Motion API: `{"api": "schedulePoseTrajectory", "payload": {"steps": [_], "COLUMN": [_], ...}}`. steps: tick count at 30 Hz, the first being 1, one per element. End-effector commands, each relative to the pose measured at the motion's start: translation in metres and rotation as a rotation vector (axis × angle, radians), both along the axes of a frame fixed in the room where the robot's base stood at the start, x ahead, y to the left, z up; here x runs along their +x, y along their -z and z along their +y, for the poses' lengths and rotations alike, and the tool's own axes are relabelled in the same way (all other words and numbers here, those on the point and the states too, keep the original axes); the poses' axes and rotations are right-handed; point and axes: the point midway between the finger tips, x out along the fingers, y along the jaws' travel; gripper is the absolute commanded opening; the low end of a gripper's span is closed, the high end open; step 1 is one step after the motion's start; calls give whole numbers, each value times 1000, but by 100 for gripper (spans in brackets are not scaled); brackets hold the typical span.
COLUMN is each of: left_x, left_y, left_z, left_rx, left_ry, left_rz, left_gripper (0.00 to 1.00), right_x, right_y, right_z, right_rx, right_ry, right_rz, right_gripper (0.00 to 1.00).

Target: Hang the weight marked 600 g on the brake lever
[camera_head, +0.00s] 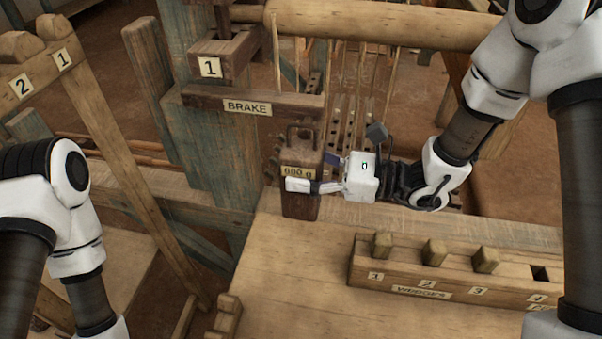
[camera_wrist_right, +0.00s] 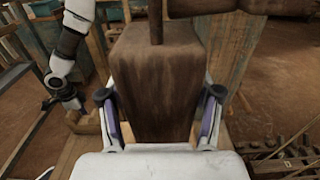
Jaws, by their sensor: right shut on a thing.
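The weight (camera_head: 299,208) is a dark brown block with a "600 g" label and a metal loop on top. My right gripper (camera_head: 318,187) is shut on its sides, and the weight hangs upright in it. The wooden brake lever (camera_head: 297,106), labelled "BRAKE", sits just above the loop; I cannot tell whether they touch. In the right wrist view the weight (camera_wrist_right: 157,85) fills the space between the two fingers (camera_wrist_right: 160,118). My left gripper (camera_wrist_right: 68,97) shows small and dark at the left of that view; its fingers are unclear.
A bench top (camera_head: 290,290) lies below the weight. On it stands a wedge rack (camera_head: 395,275) with several numbered slots and wooden wedges. A post (camera_head: 205,150) and a block marked "1" (camera_head: 222,60) stand left of and above the lever. A thick roller (camera_head: 385,25) crosses the top.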

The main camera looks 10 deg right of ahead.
Motion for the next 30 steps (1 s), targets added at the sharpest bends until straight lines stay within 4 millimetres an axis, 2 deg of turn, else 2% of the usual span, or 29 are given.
{"api": "schedulePoseTrajectory", "payload": {"steps": [12, 15, 30], "left_x": [0, 0, 0], "left_y": [-7, 0, 0], "left_z": [0, 0, 0], "left_rx": [0, 0, 0], "left_ry": [0, 0, 0], "left_rz": [0, 0, 0], "left_gripper": [60, 60, 60], "right_x": [29, 30, 32], "right_y": [-1, 7, 7], "right_z": [-12, -13, -13], "right_rx": [1, 1, 1], "right_ry": [2, 1, 1], "right_rz": [-3, -1, -1], "right_gripper": [0, 0, 0]}}
